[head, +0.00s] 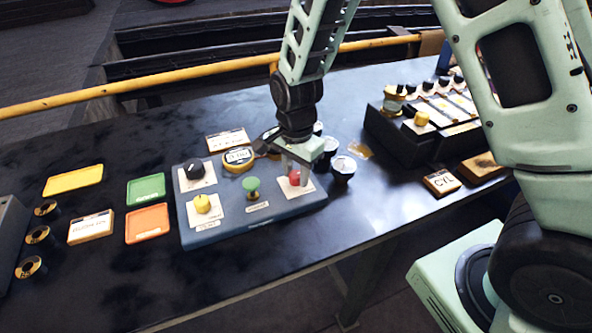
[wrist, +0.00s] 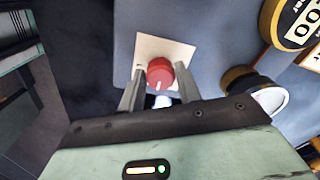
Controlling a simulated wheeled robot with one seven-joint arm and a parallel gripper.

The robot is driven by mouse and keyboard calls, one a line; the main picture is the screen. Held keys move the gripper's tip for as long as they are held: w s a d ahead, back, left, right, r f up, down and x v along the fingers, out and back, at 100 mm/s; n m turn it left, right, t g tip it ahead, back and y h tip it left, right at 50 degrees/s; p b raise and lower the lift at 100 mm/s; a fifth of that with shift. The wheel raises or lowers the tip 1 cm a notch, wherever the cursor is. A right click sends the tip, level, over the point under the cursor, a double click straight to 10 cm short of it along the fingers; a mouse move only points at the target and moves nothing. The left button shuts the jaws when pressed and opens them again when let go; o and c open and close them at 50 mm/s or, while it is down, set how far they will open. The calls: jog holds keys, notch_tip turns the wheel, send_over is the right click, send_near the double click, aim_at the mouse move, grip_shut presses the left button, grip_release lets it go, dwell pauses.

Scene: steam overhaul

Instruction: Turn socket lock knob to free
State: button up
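A blue panel (head: 250,225) on the dark bench carries four knobs: black, yellow, green and red. The red knob (head: 294,178) sits on a pale plate at the panel's right end; its label is not readable, so I cannot tell whether it is the socket lock knob. My gripper (head: 297,172) is down over it. In the wrist view, the open fingers (wrist: 160,80) stand on either side of the red knob (wrist: 160,73), seemingly with narrow gaps. The knob's white mark points toward the lower edge of that view.
A yellow-rimmed gauge (head: 238,157) stands behind the panel. Dark cylinders with pale tops (head: 343,168) stand close to the right of my gripper. Coloured trays (head: 147,223) lie left. A dark rack (head: 400,140) stands at the right.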

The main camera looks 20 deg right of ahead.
jog(key=c, duration=0.4)
jog(key=shift+n, duration=0.4)
jog(key=n, duration=0.2)
jog(key=shift+n+p, duration=0.3)
jog(key=shift+n, duration=0.1)
jog(key=n, duration=0.4)
jog(key=n+p, duration=0.1)
jog(key=n, duration=0.5)
jog(key=shift+w+n+p, duration=0.1)
jog(key=shift+n+p, duration=0.25)
jog(key=shift+n, duration=1.75)
